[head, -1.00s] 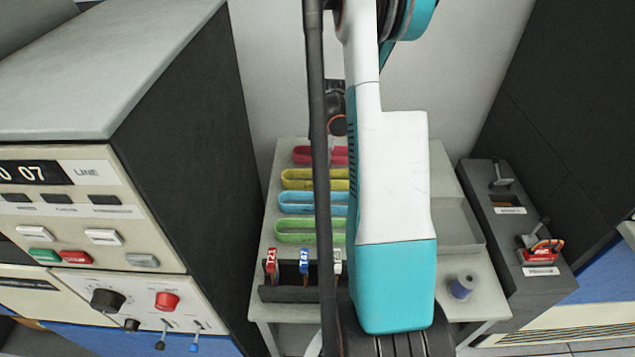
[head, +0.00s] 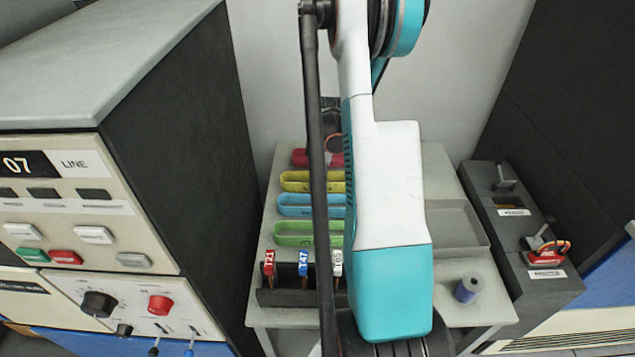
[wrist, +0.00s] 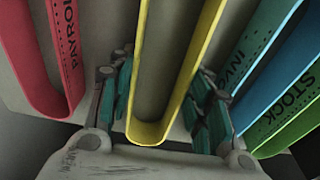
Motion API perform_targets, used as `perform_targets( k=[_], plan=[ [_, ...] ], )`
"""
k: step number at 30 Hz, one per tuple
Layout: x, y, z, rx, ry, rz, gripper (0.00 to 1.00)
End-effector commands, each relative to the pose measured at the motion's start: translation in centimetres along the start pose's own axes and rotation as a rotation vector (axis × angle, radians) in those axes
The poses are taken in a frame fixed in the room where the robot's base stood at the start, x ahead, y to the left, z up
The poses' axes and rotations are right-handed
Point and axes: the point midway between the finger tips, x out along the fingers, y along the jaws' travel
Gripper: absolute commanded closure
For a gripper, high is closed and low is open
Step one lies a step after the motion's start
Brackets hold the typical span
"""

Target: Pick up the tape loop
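Several tape loops lie in a row on a pale table: a red one (head: 304,157), a yellow one (head: 297,181), a blue one (head: 295,204) and a green one (head: 294,234). In the wrist view the yellow loop (wrist: 148,131) runs up the middle, with the red loop (wrist: 42,98) to its left and the blue loop (wrist: 245,75) and green loop (wrist: 296,125) to its right. My gripper (wrist: 165,78) is open, one teal-padded finger on each side of the yellow loop. Whether the pads touch it is unclear. My arm hides the loops' right parts in the head view.
A dark rack (head: 285,297) with red, blue and white tagged items stands at the table's front. A blue-purple spool (head: 467,289) and grey tray (head: 455,226) are at the right. A control console (head: 90,220) stands left; a dark lever box (head: 520,235) stands right.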

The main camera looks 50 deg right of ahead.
Motion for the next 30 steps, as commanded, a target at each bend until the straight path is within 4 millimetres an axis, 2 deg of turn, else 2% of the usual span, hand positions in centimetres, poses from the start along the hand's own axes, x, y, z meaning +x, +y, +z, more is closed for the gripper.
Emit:
perform_targets(
  k=[8, 14, 20, 30],
  plan=[
    [-0.1, 0.0, 0.0, 0.000, 0.000, 0.000, 0.71],
    [-1.3, 0.0, -0.1, 0.000, 0.000, 0.000, 0.71],
    [-4.5, 0.0, -0.5, 0.000, 0.000, 0.000, 0.71],
    [-12.6, 0.0, -1.5, 0.000, 0.000, 0.000, 0.71]
  ],
)
